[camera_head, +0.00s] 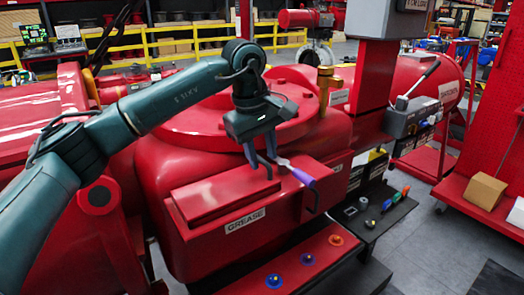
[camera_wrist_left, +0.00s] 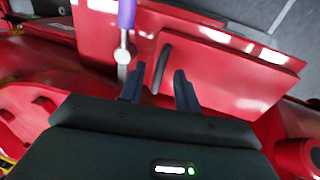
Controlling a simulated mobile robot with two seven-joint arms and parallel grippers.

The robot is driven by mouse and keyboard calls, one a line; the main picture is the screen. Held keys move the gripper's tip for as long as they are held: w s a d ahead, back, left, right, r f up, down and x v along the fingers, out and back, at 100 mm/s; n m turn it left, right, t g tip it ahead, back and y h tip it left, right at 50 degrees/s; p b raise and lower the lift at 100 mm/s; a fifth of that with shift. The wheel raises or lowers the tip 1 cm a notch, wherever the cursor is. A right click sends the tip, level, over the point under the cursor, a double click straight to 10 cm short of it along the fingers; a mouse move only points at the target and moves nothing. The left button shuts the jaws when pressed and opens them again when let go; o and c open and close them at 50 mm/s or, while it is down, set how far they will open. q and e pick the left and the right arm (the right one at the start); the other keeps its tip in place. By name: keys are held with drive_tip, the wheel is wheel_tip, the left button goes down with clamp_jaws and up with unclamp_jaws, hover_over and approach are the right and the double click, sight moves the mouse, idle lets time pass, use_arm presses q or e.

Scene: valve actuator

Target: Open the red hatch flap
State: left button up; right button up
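The red hatch flap (camera_head: 214,196) is a flat panel on top of the red box labelled GREASE and looks closed. It also shows in the left wrist view (camera_wrist_left: 220,62). Its dark curved handle (camera_wrist_left: 162,68) stands at the flap's edge nearest the purple tool. My left gripper (camera_head: 260,158) is above this edge with its fingers pointing down. In the left wrist view the fingers (camera_wrist_left: 158,84) are apart, with the handle showing in the gap between the tips. I cannot tell whether they touch it. My right gripper is not in view.
A purple-handled tool (camera_head: 303,178) lies beside the handle, close to my left gripper. A big round red lid (camera_head: 285,110) is behind. A dark shelf with several small coloured items (camera_head: 388,205) is at the right.

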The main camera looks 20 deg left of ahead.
use_arm(q)
clamp_jaws()
idle(0.3)
idle(0.4)
